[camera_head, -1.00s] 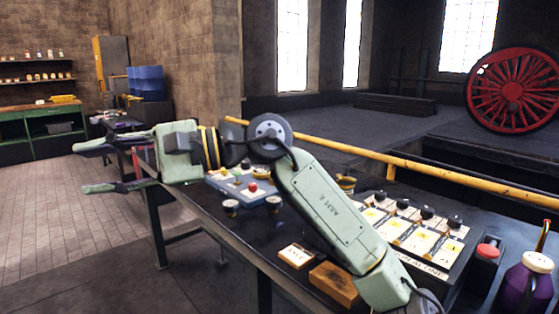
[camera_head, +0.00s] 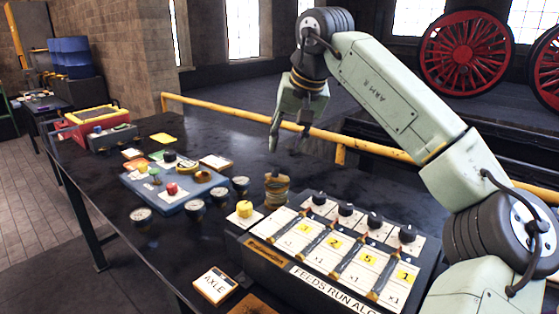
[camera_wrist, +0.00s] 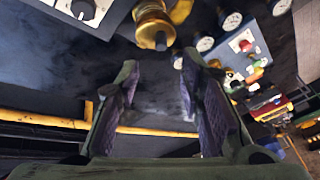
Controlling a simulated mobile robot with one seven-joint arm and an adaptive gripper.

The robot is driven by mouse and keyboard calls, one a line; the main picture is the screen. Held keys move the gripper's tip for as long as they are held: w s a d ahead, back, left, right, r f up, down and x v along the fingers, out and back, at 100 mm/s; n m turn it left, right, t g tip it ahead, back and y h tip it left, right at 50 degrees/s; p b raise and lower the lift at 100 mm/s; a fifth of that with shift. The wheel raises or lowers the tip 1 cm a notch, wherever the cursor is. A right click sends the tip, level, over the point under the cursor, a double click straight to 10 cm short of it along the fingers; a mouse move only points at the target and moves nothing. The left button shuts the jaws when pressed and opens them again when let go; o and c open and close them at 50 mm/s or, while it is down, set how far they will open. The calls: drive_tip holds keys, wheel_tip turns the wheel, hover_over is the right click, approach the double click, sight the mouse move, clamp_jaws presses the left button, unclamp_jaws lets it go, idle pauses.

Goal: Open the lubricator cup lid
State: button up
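A small brass cup (camera_head: 277,188), which looks like the lubricator cup, stands on the dark bench behind the panel with black knobs. Its lid looks shut, but the detail is too small to be sure. In the wrist view a brass body (camera_wrist: 153,28), seemingly the same cup, shows at the top, beyond the fingertips. My gripper (camera_head: 289,142) hangs pointing down above and slightly behind the cup, apart from it. The wrist view shows my gripper (camera_wrist: 160,62) with its two purple-padded fingers spread and nothing between them.
The numbered panel (camera_head: 262,272) fills the bench front. A yellow knob (camera_head: 244,209) and several gauges stand left of the cup. A yellow rail (camera_head: 220,113) runs behind the bench.

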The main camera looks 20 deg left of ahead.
drive_tip(key=p+x, duration=0.1)
drive_tip(key=x, duration=0.7)
drive_tip(key=shift+a+f, duration=0.15)
drive_tip(key=shift+f, duration=0.15)
drive_tip(key=shift+c, duration=0.5)
clamp_jaws()
